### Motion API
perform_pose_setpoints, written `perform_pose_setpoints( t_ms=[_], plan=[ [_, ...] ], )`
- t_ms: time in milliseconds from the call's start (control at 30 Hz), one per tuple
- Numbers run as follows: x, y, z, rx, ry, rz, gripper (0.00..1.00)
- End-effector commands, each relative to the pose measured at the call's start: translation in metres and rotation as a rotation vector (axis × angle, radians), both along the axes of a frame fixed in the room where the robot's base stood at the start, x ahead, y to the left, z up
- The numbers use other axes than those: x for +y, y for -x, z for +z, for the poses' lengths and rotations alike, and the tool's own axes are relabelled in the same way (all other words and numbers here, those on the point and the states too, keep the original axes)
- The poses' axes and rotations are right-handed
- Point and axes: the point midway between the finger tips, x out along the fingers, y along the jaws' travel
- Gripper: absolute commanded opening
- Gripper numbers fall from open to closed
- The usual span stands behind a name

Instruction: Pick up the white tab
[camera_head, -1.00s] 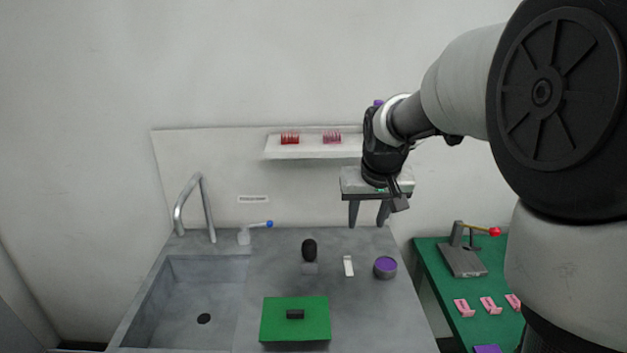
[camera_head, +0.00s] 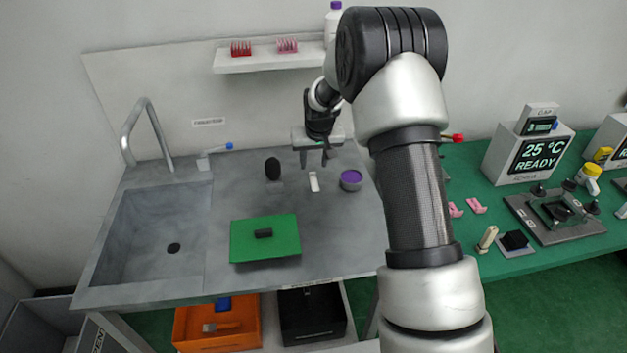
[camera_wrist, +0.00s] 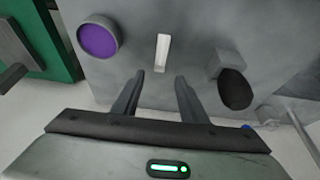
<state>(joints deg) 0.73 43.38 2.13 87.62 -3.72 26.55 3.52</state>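The white tab (camera_head: 314,182) is a small narrow strip lying on the grey counter, between a black oval knob and a purple round pot. In the wrist view the white tab (camera_wrist: 161,53) lies just beyond my fingertips, roughly in line with the gap between them. My gripper (camera_head: 314,165) is above the counter, close to the tab in the head view. In the wrist view my gripper (camera_wrist: 157,75) has its two fingers spread apart with nothing between them. The tab is fully visible in the wrist view.
The purple-topped pot (camera_head: 351,180) stands right of the tab, and the black oval knob (camera_head: 273,169) on a grey base stands left. A green board (camera_head: 265,246) with a black handle lies nearer the front. A sink (camera_head: 155,235) is at the left. A shelf (camera_head: 268,63) hangs behind.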

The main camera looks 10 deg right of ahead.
Motion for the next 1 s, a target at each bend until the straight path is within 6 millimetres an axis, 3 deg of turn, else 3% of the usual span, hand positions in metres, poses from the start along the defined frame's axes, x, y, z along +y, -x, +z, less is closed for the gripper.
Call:
perform_pose_setpoints(
  t_ms=[233,533,833,1000],
  plan=[
    [0.0,-0.007,-0.017,0.002,0.0,0.0,0.39],
    [-0.001,-0.025,-0.054,0.001,0.0,-0.001,0.39],
    [-0.001,-0.027,-0.057,0.0,0.0,0.0,0.39],
    [-0.001,-0.027,-0.057,0.0,0.0,0.0,0.1]
  ],
)
